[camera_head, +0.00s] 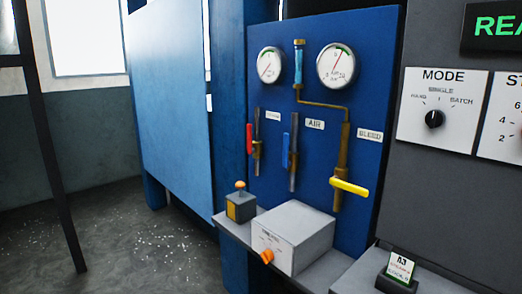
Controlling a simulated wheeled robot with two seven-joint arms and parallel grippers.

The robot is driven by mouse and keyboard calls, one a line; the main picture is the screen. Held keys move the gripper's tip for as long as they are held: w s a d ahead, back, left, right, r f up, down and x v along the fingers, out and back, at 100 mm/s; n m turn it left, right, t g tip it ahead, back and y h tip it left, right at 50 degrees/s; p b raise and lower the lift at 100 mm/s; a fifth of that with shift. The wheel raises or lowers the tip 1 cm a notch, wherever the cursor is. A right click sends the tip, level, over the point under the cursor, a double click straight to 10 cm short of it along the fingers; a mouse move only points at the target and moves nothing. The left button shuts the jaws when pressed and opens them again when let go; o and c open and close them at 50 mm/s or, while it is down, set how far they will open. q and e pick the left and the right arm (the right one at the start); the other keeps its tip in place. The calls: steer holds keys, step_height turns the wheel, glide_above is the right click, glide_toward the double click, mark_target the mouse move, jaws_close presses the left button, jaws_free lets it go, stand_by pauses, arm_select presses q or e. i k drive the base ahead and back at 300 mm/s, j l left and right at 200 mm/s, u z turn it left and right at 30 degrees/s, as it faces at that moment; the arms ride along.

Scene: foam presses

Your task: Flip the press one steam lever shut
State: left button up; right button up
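A red lever (249,139) sits on a brass valve at the left of the blue panel (378,50). Its handle points upright, along its vertical pipe. The small white label (272,115) beside it is too blurred to read surely. A blue lever (286,142) stands upright beside the AIR label (314,124). A yellow lever (349,186) lies across its brass pipe, below the BLEED label (369,135). No press number can be read on the panel. Neither of my grippers is in view.
Two round gauges (269,65) (336,66) top the panel. Below, a shelf holds a grey box (294,234) with an orange knob and a small dark box (241,207) with an orange button. A MODE dial (434,119) is at right. Open speckled floor (150,245) lies left.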

mark_target(250, 149)
steer(key=i+j, duration=0.5)
steer(key=i+j+z, duration=0.1)
steer(key=i+j, duration=0.15)
steer(key=i+j+z, duration=0.15)
steer(key=j, duration=0.25)
steer(key=i+j+z, duration=0.1)
steer(key=i+j, duration=0.15)
steer(key=i+j+z, duration=0.15)
steer(key=j, duration=0.35)
steer(key=i+j+z, duration=0.1)
steer(key=j, duration=0.25)
steer(key=i+j+z, duration=0.1)
steer(key=i+j, duration=0.15)
steer(key=j, duration=0.2)
steer(key=i+j+z, duration=0.15)
steer(key=j, duration=0.25)
steer(key=i+j+z, duration=0.1)
steer(key=j, duration=0.35)
